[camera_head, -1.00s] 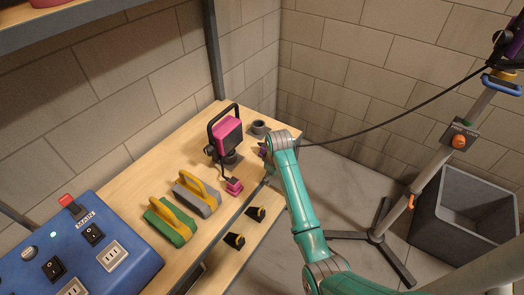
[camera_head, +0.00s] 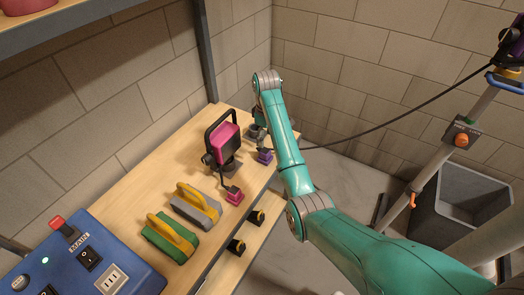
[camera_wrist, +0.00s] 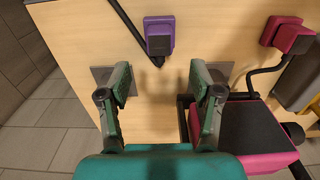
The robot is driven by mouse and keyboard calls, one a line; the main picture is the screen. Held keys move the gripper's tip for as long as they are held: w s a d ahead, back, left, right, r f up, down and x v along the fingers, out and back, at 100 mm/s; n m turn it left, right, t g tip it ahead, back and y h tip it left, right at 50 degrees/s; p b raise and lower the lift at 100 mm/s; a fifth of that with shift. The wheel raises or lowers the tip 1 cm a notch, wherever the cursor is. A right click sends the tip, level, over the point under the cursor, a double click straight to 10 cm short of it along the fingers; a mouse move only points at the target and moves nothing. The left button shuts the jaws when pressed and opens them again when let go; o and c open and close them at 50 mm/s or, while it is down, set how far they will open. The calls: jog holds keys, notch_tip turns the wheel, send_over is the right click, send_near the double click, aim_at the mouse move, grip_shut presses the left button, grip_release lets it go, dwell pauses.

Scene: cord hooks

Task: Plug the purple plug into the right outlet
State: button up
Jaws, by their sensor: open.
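The purple plug (camera_head: 265,156) lies on the wooden bench (camera_head: 140,187) near its far right edge. It also shows at the top middle of the wrist view (camera_wrist: 160,36), with a black cord beside it. My gripper (camera_wrist: 160,75) is open and empty above the bench, its two fingers apart. The plug is ahead of the fingertips, not between them. In the head view my gripper is mostly hidden behind my arm. The right outlet (camera_head: 113,278) is a white socket on the blue power box (camera_head: 135,262) at lower left; the other outlet is out of the frame.
A pink lamp (camera_head: 222,140) with a black handle and a pink plug (camera_head: 234,195) are beside the purple plug. Grey (camera_head: 196,210) and green (camera_head: 172,240) yellow-handled tools lie between them and the box. A long cord (camera_head: 400,120) runs to a stand at right.

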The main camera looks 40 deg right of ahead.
aim_at(265, 150)
jog(key=shift+f, duration=0.1)
dwell(0.3)
jog(key=shift+f, duration=4.35)
grip_shut()
jog(key=shift+r, duration=2.95)
